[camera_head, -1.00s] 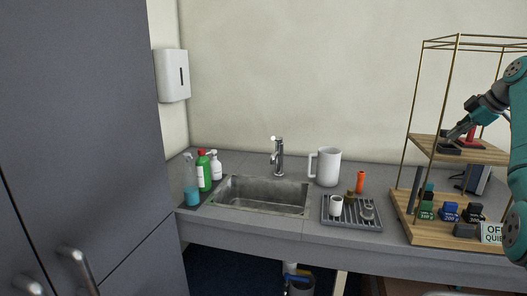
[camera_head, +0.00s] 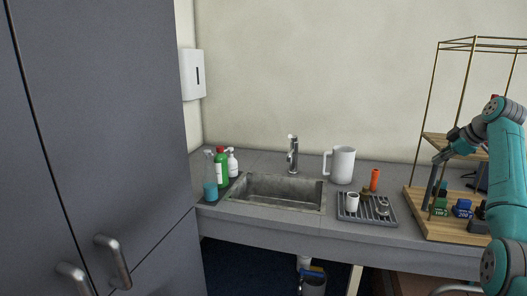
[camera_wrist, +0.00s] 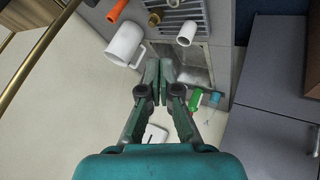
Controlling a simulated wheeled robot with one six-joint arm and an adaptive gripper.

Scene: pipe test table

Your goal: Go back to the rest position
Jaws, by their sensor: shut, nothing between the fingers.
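My gripper (camera_wrist: 160,72) is shut and empty, its two fingers together in the wrist view. In the head view my gripper (camera_head: 441,157) is small and dark, at the left side of the wooden shelf rack (camera_head: 455,229), partly hard to make out. My teal arm (camera_head: 508,165) stands in front of the rack at the right edge and hides part of it. The wrist view looks over the sink counter, seen turned around, with nothing held.
The counter has a sink (camera_head: 275,192) with a tap (camera_head: 293,153), a white jug (camera_head: 342,165), a drying tray (camera_head: 352,217) with a white cup (camera_head: 352,201), an orange tube (camera_head: 375,180) and bottles (camera_head: 221,167). A grey cabinet (camera_head: 110,120) stands close on the left.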

